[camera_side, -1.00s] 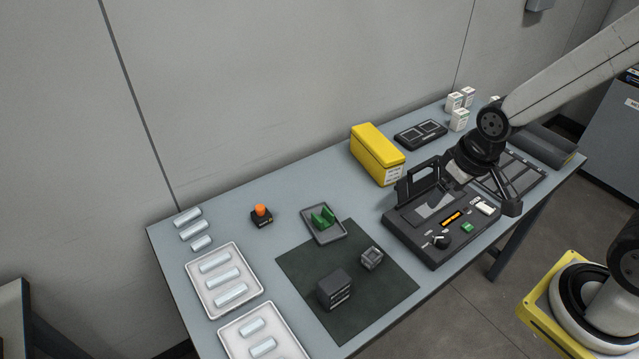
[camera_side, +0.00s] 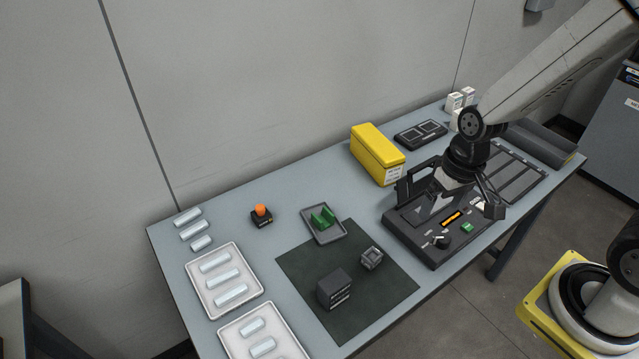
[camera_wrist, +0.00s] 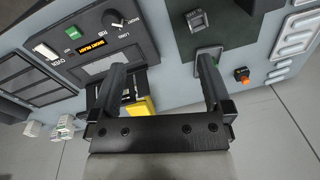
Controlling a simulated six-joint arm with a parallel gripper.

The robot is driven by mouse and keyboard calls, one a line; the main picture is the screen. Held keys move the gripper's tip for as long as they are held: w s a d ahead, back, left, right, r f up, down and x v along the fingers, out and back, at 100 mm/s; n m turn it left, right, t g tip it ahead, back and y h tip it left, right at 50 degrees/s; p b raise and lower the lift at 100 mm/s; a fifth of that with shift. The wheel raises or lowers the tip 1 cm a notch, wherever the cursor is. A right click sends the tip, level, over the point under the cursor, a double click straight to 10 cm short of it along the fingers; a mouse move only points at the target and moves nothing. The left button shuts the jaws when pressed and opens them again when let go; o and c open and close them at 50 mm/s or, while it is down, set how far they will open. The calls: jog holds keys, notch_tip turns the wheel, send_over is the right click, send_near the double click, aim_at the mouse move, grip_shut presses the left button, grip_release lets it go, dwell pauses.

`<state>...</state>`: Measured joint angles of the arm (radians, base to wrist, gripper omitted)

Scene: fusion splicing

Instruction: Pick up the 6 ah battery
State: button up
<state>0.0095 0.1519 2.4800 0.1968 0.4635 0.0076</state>
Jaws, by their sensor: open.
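A dark block with white print on its side (camera_side: 335,289) stands on the dark mat in the side view. It looks like the battery, but the print is too small to read. I cannot make it out in the wrist view. My gripper (camera_side: 468,203) is above the black splicer case (camera_side: 432,255), well to the right of the block. In the wrist view my gripper (camera_wrist: 161,64) has its two fingers wide apart with nothing between them. The splicer panel (camera_wrist: 125,45) shows beyond the left finger.
A small grey box (camera_side: 372,258) sits on the mat (camera_side: 375,305) near the block. A tray with a green piece (camera_side: 323,222), an orange-topped black item (camera_side: 261,216) and a yellow box (camera_side: 377,154) stand behind. White trays (camera_side: 262,285) with clear tubes lie at left.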

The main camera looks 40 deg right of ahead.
aim_at(346, 275)
jog(key=w+a+f+m+y, duration=0.1)
jog(key=a+f+m+y, duration=0.3)
jog(key=m, duration=0.1)
jog(key=w+a+f+m+g+y, duration=0.1)
jog(key=w+a+f+m+y, duration=0.1)
jog(key=a+f+m+y, duration=0.2)
jog(key=w+a+f+m+y, duration=0.2)
jog(key=a+f+m+y, duration=0.2)
jog(key=f+m, duration=0.1)
jog(key=shift+w+a+f+m+g, duration=0.15)
jog(key=shift+a+f+m+g, duration=0.05)
jog(key=shift+f+m+g, duration=0.15)
jog(key=shift+w+a+f+m+y, duration=0.1)
jog(key=shift+w+f+m+y, duration=0.2)
jog(key=shift+w+m, duration=0.05)
jog(key=shift+a, duration=0.15)
jog(key=shift+x, duration=1.15)
jog(key=shift+a+f, duration=0.1)
jog(key=shift+x, duration=2.45)
jog(key=shift+w+f, duration=0.1)
jog(key=shift+f, duration=0.05)
